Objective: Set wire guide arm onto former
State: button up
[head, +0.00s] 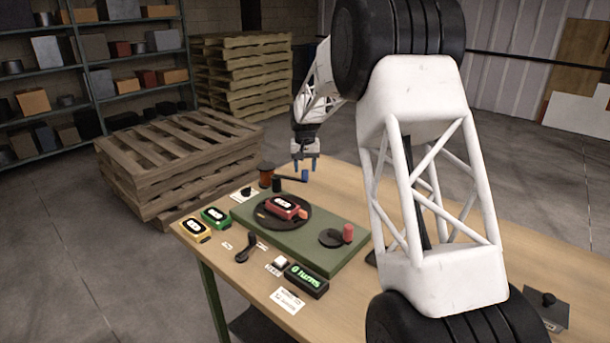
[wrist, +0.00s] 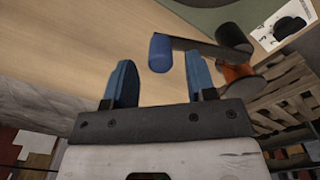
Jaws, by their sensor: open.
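A dark wire guide arm (head: 290,180) with a blue knob (head: 305,175) at its end reaches right from a dark post beside a copper-coloured spool (head: 266,174), behind the green base. The arm (wrist: 200,45) and its blue knob (wrist: 160,53) also show in the wrist view. My gripper (head: 305,166) is open and empty, its blue fingers just above the knob in the head view. In the wrist view the knob lies between and beyond the fingertips (wrist: 158,72). The former appears to be the red block (head: 284,206) on the round dark plate (head: 262,216); the guide arm is apart from it.
The green base (head: 300,248) also carries a dark disc with a red knob (head: 348,233). Table space right of the knob is clear.

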aim_at(305, 170)
jog(key=shift+f, duration=1.65)
grip_shut()
